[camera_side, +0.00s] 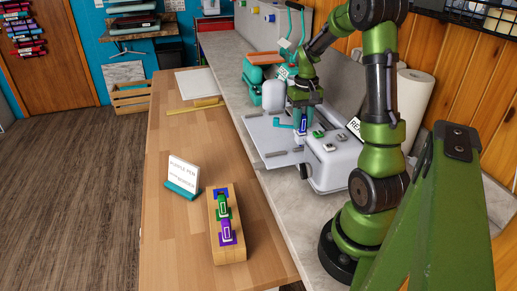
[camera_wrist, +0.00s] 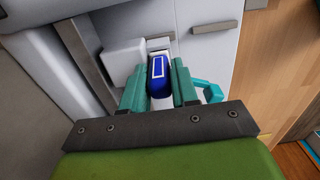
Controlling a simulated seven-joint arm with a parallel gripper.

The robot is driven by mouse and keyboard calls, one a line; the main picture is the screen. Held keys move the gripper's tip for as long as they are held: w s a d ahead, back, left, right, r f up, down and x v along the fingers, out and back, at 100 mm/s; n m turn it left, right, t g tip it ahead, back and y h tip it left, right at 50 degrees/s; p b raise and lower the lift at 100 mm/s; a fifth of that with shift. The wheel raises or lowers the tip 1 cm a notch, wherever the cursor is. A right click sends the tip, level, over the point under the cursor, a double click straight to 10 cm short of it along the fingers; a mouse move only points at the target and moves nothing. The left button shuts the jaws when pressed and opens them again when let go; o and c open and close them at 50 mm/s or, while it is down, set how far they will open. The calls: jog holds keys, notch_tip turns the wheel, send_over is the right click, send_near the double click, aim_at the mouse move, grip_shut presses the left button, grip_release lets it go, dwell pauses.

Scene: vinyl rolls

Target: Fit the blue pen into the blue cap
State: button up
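A blue piece with a white rectangular outline, which I take to be the blue pen (camera_wrist: 158,74), sits between the teal fingers of my gripper (camera_wrist: 160,88), both seeming to press its sides. In the side view my gripper (camera_side: 302,112) points down over the grey counter by the white machine, with the blue piece (camera_side: 303,124) at its fingertips. The wooden block (camera_side: 229,255) on the table has a blue patch (camera_side: 220,192) at its far end, then a green piece (camera_side: 223,207) and a purple piece (camera_side: 227,231). I cannot make out a separate blue cap.
The white machine (camera_side: 340,165) with green buttons stands right of my gripper. A sign (camera_side: 184,173) in a teal stand is left of the block. A yellow ruler-like strip (camera_side: 190,108) lies on the wooden table (camera_side: 175,240), which is mostly clear. A paper roll (camera_side: 413,105) stands behind my arm.

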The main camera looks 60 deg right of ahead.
grip_shut()
jog(key=shift+r, duration=0.15)
jog(key=shift+r, duration=3.8)
jog(key=shift+w, duration=0.1)
jog(key=w+a+f, duration=0.1)
jog(key=w+a, duration=0.3)
jog(key=a, duration=0.5)
jog(key=w+a+f, duration=0.2)
jog(key=w+a, duration=0.2)
jog(key=a, duration=0.5)
jog(key=w+a+f, duration=0.2)
jog(key=w+a, duration=0.2)
jog(key=a, duration=0.5)
jog(key=shift+w+f+m, duration=0.15)
jog(key=shift+w+m, duration=0.25)
